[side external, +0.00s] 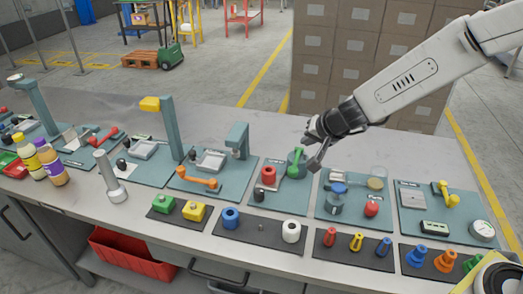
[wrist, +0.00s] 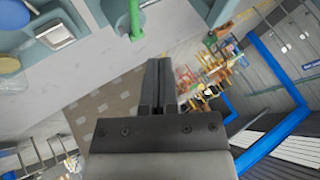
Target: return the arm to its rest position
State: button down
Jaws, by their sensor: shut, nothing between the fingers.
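My gripper (side external: 316,152) is at the end of my white arm, low over the right half of the bench, beside a green-handled part (side external: 295,162) on a teal board. In the side view I cannot tell whether it touches that part. In the wrist view my gripper's fingers (wrist: 158,64) are together with nothing between them, and a green rod (wrist: 135,18) shows just beyond their tips, to the left.
The bench (side external: 130,105) carries several teal boards with fixtures. A teal post with a yellow top (side external: 150,104) and a shorter teal post (side external: 238,138) stand left of my gripper. Stacked cartons (side external: 350,45) are behind the bench. Open air lies above the bench.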

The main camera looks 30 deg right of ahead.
jog(key=s+d+f+n+g, duration=0.2)
jog(key=s+d+n, duration=0.1)
jog(key=s, duration=0.7)
jog(key=s+d+f+n+g, duration=0.1)
jog(key=s+d+n+g, duration=0.2)
jog(key=s, duration=0.7)
jog(key=shift+s+d+f+n+h, duration=0.25)
jog(key=shift+d+f+n+h, duration=0.1)
jog(key=shift+n, duration=0.85)
jog(key=shift+w, duration=0.1)
notch_tip(320, 180, up, 11)
jog(key=n+g, duration=0.3)
jog(key=n, duration=0.6)
send_over(293, 168)
jog(key=shift+f, duration=0.2)
jog(key=shift+f, duration=0.1)
notch_tip(293, 168, down, 14)
jog(key=shift+r, duration=0.1)
